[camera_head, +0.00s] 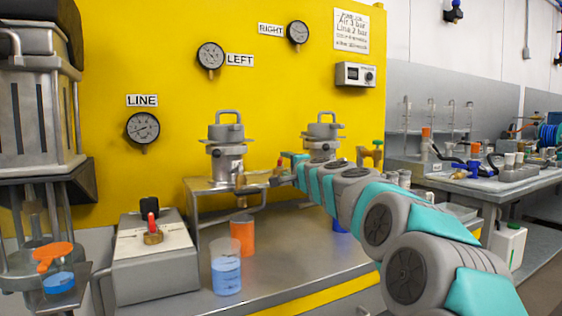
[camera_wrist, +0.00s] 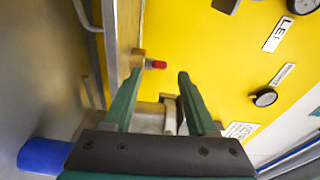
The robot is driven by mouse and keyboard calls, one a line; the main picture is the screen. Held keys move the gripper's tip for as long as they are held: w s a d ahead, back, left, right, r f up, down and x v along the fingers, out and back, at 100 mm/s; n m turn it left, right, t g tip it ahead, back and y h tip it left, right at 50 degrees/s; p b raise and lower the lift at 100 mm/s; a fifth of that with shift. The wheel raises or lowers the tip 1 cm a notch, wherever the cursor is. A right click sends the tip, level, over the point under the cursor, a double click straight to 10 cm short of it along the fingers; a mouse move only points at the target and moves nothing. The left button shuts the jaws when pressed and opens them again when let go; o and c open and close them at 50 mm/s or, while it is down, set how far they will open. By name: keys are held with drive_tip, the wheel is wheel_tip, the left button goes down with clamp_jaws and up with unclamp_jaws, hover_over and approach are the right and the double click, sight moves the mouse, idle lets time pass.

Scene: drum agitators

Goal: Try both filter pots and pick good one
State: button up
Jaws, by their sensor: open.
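Two grey metal filter pots with lid handles stand on a raised metal stand by the yellow panel: the left pot (camera_head: 227,150) and the right pot (camera_head: 322,138), partly hidden by my arm. The LEFT gauge (camera_head: 210,55), RIGHT gauge (camera_head: 298,32) and LINE gauge (camera_head: 143,127) hang on the panel. A brass fitting with a red tip (camera_wrist: 156,65) shows between the fingertips in the wrist view; contact is unclear. My gripper (camera_wrist: 160,75) is open, just right of the left pot in the head view. A valve with a green handle (camera_head: 377,144) is beside the right pot.
A grey box (camera_head: 155,265) with a red-handled valve stands left. A beaker of blue liquid (camera_head: 226,272) and an orange cup (camera_head: 242,235) stand in front of the stand. A blue cup (camera_wrist: 45,156) is near my gripper. The front right of the bench is clear.

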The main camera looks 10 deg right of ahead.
sight(280, 162)
drive_tip(key=shift+m, duration=0.4)
drive_tip(key=w+p, duration=0.2)
drive_tip(key=w, duration=0.4)
drive_tip(key=shift+w+a+p, duration=0.15)
drive_tip(key=shift+w+p, duration=0.05)
drive_tip(key=shift+p, duration=0.2)
drive_tip(key=shift+w+a+f, duration=0.15)
drive_tip(key=shift+w, duration=0.55)
clamp_jaws()
